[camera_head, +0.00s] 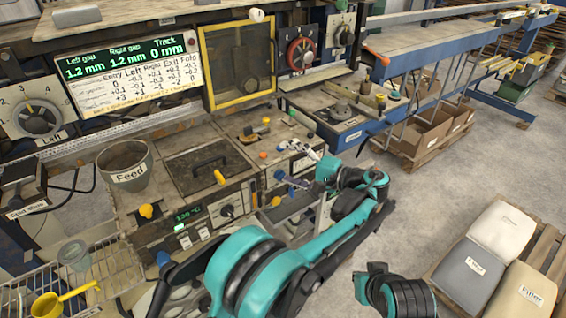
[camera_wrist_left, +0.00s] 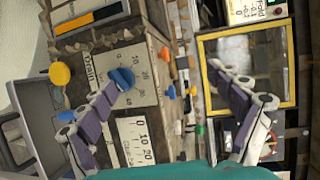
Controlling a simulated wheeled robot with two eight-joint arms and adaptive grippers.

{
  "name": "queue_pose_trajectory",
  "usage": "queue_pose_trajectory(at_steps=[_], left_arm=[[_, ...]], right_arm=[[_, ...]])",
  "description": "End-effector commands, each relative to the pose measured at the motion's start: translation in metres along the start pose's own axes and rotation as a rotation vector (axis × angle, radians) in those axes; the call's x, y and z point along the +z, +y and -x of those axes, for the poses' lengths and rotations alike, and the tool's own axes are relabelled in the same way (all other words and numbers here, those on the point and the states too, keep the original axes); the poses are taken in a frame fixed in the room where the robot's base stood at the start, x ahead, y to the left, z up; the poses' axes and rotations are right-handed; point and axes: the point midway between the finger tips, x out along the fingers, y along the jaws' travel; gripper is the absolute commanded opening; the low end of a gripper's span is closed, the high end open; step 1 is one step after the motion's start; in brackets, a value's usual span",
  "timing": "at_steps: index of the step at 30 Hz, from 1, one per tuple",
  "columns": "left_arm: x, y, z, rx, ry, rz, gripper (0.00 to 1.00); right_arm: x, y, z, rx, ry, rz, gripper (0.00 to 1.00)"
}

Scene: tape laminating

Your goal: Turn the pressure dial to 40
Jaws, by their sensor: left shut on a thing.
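A blue dial knob (camera_wrist_left: 123,79) sits on a light panel with a printed number scale in the left wrist view. It also shows in the head view (camera_head: 279,175). I cannot read a pressure label or the knob's setting. My left gripper (camera_head: 297,163) is at this panel, shut on the blue knob. In the left wrist view its purple-padded fingers (camera_wrist_left: 165,78) look well spread, with one fingertip at the knob. That finger partly hides the knob and scale. My right gripper is not in view.
A second scale (camera_wrist_left: 135,140) is beside the knob's panel. A yellow knob (camera_wrist_left: 60,74) and an orange knob (camera_head: 263,155) stick out nearby. A yellow-framed window (camera_head: 238,62) and red dial (camera_head: 300,52) are behind. Filled sacks (camera_head: 505,230) lie on a pallet at right.

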Motion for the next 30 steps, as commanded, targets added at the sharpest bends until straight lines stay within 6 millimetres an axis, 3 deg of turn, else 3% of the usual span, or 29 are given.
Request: queue_pose_trajectory(at_steps=[1, 2, 3, 4, 30], left_arm=[[0.000, -0.006, 0.006, -0.011, 0.002, 0.001, 0.64], [0.000, -0.006, 0.008, -0.010, 0.002, 0.001, 0.54], [0.000, -0.005, 0.010, -0.010, 0.002, 0.001, 0.37], [0.000, -0.004, 0.012, -0.009, 0.001, 0.001, 0.29], [0.000, 0.009, 0.073, -0.005, -0.003, 0.003, 0.29]], right_arm=[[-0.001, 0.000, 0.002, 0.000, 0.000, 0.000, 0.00], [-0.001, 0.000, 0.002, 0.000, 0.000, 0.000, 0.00], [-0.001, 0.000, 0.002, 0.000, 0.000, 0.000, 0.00], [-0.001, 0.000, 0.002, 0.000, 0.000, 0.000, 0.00], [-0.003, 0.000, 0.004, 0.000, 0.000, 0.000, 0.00]])
